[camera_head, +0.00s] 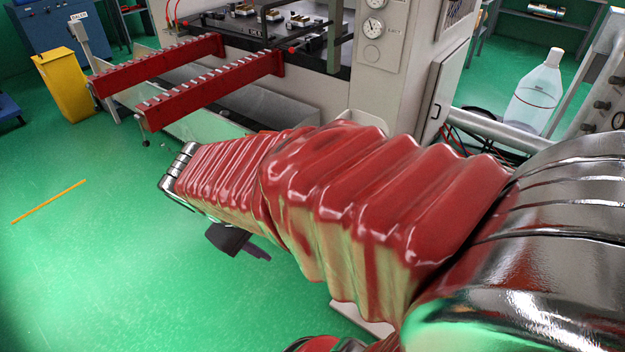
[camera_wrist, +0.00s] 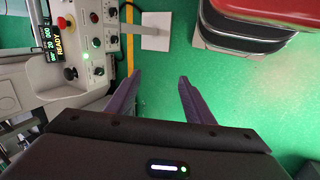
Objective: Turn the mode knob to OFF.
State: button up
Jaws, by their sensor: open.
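A control panel (camera_wrist: 100,45) stands at the upper left of the wrist view, with a lit display reading READY and several knobs and buttons. A dark round knob (camera_wrist: 70,73) sits on its lower left. The small labels are unreadable, so I cannot tell which control is the mode knob or where it points. My gripper (camera_wrist: 160,76) is open and empty, its purple fingers spread over green floor to the right of the panel and apart from it. In the head view my arm hides the panel front, and only the gripper's dark body shows below the arm.
A red emergency button (camera_wrist: 64,22) is on the panel. Red toothed rails (camera_head: 200,95) jut from the machine in the head view. A yellow bin (camera_head: 64,85) stands at the left and a clear bottle (camera_head: 536,92) at the right. The green floor (camera_head: 90,260) at left is open.

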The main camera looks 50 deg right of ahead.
jog(key=w+d+f+n+g+h, duration=0.2)
jog(key=w+d+f+h, duration=0.15)
jog(key=d, duration=0.55)
jog(key=w+d+f+n+g+h, duration=0.25)
jog(key=d+f+h, duration=0.25)
jog(key=d, duration=0.4)
jog(key=w+d+f+n+t+h, duration=0.2)
jog(key=w+f+n+t, duration=0.1)
jog(key=f, duration=0.4)
jog(key=w+d+f+n+t+h, duration=0.2)
jog(key=w+d+f+n+t, duration=0.1)
jog(key=f, duration=0.5)
jog(key=shift+f+n, duration=0.15)
jog(key=shift+n, duration=0.2)
jog(key=shift+h, duration=0.25)
jog(key=w+d, duration=0.1)
jog(key=d, duration=1.3)
jog(key=shift+a, duration=0.1)
jog(key=shift+c, duration=0.6)
